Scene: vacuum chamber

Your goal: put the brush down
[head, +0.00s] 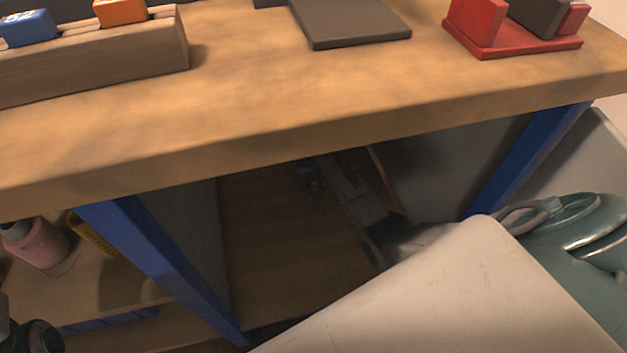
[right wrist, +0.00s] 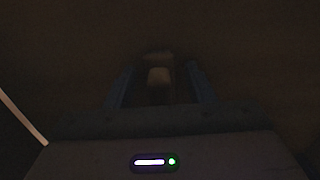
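In the head view my right gripper (head: 308,178) is deep in the shade under the workbench, at the end of a dark arm. In the right wrist view its two dark bluish fingers (right wrist: 160,84) stand apart. A small pale-ended object (right wrist: 158,76) lies between them, with dark gaps on both sides. It may be the brush, but the picture is too dark to be sure. I cannot tell whether it rests on a surface. The brush cannot be made out in the head view.
The wooden bench top (head: 250,125) with blue legs (head: 165,260) overhangs the gripper. On it are a dark grey slab (head: 355,25), a red holder (head: 515,45) and a wooden block (head: 100,60). A pink spool (head: 40,243) stands on a lower shelf at left.

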